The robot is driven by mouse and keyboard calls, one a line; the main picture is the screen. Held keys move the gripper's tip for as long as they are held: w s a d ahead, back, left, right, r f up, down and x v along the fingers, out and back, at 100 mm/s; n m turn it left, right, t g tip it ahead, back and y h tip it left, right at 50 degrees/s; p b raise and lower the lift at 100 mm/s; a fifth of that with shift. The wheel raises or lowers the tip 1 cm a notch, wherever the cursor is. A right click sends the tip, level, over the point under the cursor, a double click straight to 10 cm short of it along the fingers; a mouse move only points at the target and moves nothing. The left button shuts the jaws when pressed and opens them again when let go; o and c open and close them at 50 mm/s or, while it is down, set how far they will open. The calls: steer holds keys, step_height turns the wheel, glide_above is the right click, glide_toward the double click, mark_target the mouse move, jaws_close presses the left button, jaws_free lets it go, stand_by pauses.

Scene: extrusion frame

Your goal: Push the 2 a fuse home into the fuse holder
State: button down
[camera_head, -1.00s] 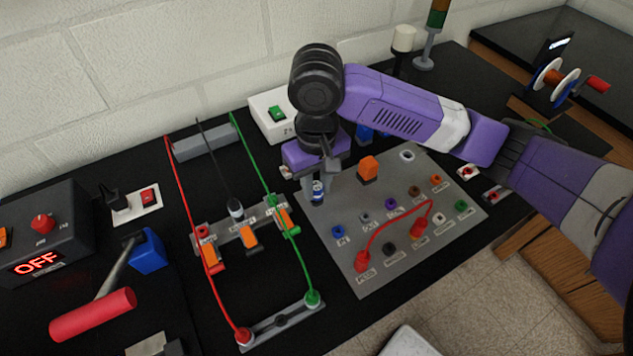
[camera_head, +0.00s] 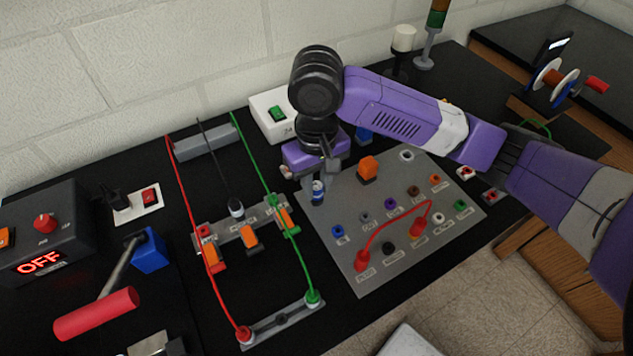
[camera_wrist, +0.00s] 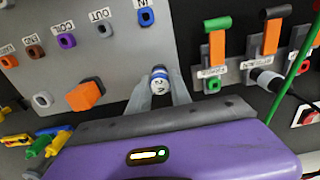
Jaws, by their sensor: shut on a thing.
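The 2 A fuse (camera_wrist: 160,84) is a small white and blue cylinder with a "2" on its end. My gripper (camera_wrist: 160,92) is shut on it, one finger on each side. In the head view the fuse (camera_head: 318,191) stands upright between the fingertips of my gripper (camera_head: 317,187), over the upper left corner of the grey panel (camera_head: 345,258). Whether the fuse is partly inside a holder cannot be told.
An orange block (camera_head: 368,168) stands on the panel right of my gripper. Several coloured sockets and a red lead (camera_head: 390,232) lie nearer the front. Left are orange-levered switches (camera_head: 249,238) and a green lead (camera_head: 303,262). A white box (camera_head: 271,117) stands behind.

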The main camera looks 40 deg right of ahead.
mark_target(316, 186)
steer(key=shift+f+b, duration=0.3)
steer(key=shift+f, duration=0.15)
stand_by(0.3)
steer(key=c, duration=1.1)
jaws_free()
step_height(316, 186, up, 8)
steer(key=shift+f+p, duration=0.1)
steer(key=shift+p, duration=0.35)
